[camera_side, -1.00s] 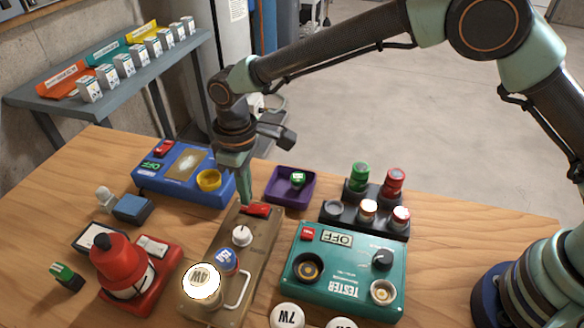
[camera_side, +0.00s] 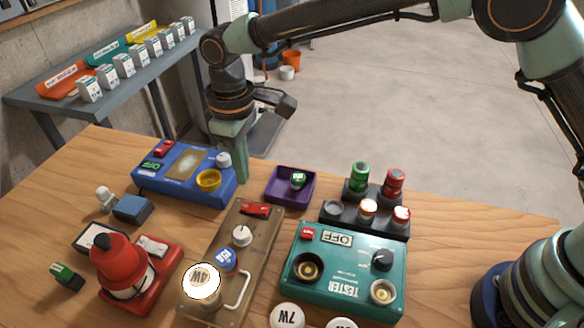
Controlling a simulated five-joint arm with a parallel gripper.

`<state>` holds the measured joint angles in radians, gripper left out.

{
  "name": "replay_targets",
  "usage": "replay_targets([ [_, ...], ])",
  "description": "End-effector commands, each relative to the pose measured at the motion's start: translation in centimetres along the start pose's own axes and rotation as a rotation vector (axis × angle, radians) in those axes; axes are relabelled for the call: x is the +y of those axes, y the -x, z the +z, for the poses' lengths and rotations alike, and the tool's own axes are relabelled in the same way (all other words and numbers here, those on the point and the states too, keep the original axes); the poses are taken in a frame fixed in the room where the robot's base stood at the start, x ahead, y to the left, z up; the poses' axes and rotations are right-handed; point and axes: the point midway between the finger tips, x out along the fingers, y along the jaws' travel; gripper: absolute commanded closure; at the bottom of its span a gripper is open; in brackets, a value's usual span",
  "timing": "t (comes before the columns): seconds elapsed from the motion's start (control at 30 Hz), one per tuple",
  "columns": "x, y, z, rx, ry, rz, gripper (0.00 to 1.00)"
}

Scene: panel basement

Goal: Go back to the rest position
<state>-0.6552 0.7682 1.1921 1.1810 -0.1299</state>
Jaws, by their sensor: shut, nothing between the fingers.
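My gripper (camera_side: 241,178) is shut and empty. It points down above the back of the wooden table, just right of the blue box (camera_side: 172,193) and left of the purple tray (camera_side: 270,196). The brown panel (camera_side: 260,232) with a red switch (camera_side: 256,209), a white knob (camera_side: 242,235) and a lit bulb marked 4W (camera_side: 202,282) lies in front of my gripper, apart from it.
The green tester box (camera_side: 320,288) reads OFF. A rack (camera_side: 340,223) with green, red and white caps stands behind it. A red lamp-like device (camera_side: 122,268) stands front left. A grey shelf (camera_side: 150,70) with small boxes is at the back left.

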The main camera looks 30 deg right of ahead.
Motion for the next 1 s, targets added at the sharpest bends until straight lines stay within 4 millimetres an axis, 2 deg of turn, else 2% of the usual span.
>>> replay_targets([
  [0.23,0.6,0.6,0.3,0.008,-0.013,0.001,1.0],
  [0.37,2.6,3.0,1.6,0.043,-0.065,0.007,1.0],
  [0.57,7.1,7.9,6.1,0.122,-0.194,0.024,1.0],
  [0.7,9.6,10.5,9.9,0.177,-0.286,0.041,1.0],
  [1.0,12.7,13.8,19.1,0.293,-0.48,0.088,1.0],
])
